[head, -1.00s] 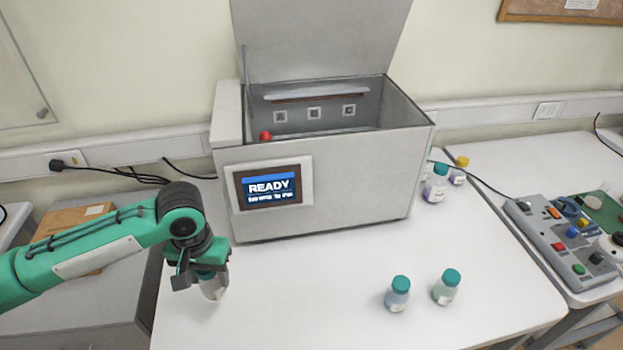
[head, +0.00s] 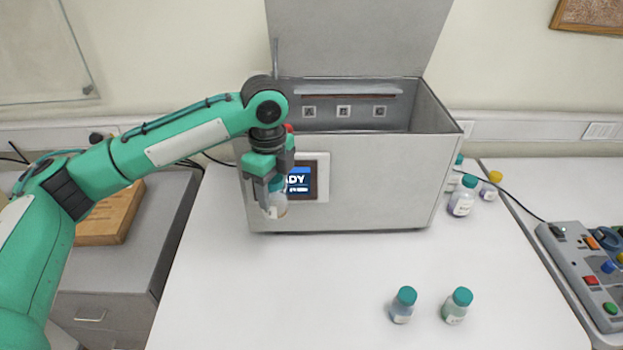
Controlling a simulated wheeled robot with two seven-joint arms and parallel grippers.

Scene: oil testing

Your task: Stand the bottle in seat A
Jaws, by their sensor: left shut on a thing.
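My left gripper (head: 267,196) is shut on a small bottle (head: 277,207) with a teal cap and whitish label. It holds the bottle upright in the air, in front of the machine's screen. The grey machine (head: 370,185) stands behind it with its lid (head: 360,40) raised. Several square markers show on the inner back wall, the left one (head: 309,112) bearing what looks like an A. The seats themselves, down inside the machine, are hidden by its front wall. My right gripper is not in view.
Two teal-capped bottles (head: 403,305) (head: 457,306) stand at the table's front right. A purple-labelled bottle (head: 463,196) and a yellow-capped bottle (head: 490,186) stand right of the machine. A control box (head: 585,265) lies at far right. The front middle of the white table (head: 290,290) is clear.

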